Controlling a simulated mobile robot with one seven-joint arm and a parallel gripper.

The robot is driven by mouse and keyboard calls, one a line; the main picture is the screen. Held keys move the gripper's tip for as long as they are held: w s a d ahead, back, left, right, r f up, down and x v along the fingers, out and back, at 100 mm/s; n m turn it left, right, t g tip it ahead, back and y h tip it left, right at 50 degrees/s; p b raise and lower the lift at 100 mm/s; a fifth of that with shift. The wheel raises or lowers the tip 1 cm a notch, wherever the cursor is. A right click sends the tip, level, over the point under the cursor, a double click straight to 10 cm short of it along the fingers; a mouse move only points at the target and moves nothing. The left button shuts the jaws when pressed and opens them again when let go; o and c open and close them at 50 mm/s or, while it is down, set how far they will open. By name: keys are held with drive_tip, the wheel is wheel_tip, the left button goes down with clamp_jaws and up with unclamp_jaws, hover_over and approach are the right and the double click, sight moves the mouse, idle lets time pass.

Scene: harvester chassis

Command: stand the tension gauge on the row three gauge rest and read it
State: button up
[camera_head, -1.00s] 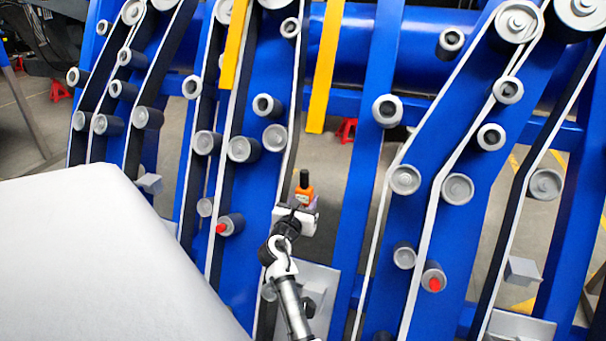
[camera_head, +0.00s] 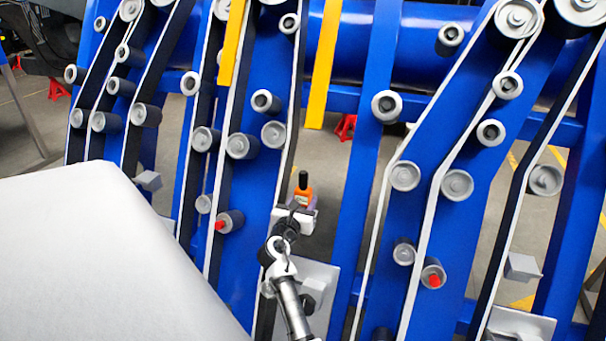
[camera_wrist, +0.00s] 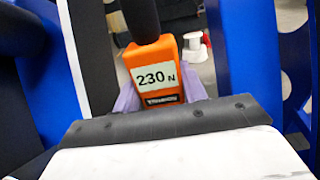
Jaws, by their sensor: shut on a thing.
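The tension gauge (camera_head: 304,197) is orange with a black upper part and stands roughly upright in my gripper (camera_head: 302,208). In the wrist view the gauge (camera_wrist: 158,75) has a white panel that reads "230 N". The pale purple fingers of my gripper (camera_wrist: 161,97) are shut on its lower sides. The gauge is in front of the gap right of a blue row with belts. Its underside is hidden by my gripper, so I cannot tell whether it touches a rest. Small grey blocks, possibly gauge rests, show at the left (camera_head: 149,181) and right (camera_head: 522,267).
Blue slanted rows carry grey rollers and black-and-white belts on both sides of my gripper. Two yellow bars (camera_head: 323,65) hang above. Red-tipped rollers (camera_head: 230,222) sit left and right (camera_head: 433,273). A large white surface fills the lower left.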

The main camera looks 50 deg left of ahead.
drive_tip(key=o, duration=1.1)
drive_tip(key=shift+s+d+f, duration=0.1)
drive_tip(key=shift+s+d, duration=0.15)
drive_tip(key=shift+s, duration=0.2)
drive_tip(key=b+v, duration=0.2)
drive_tip(key=v, duration=1)
drive_tip(key=shift+s+d+b, duration=0.2)
drive_tip(key=shift+s+b, duration=0.15)
drive_tip(key=shift+b, duration=0.05)
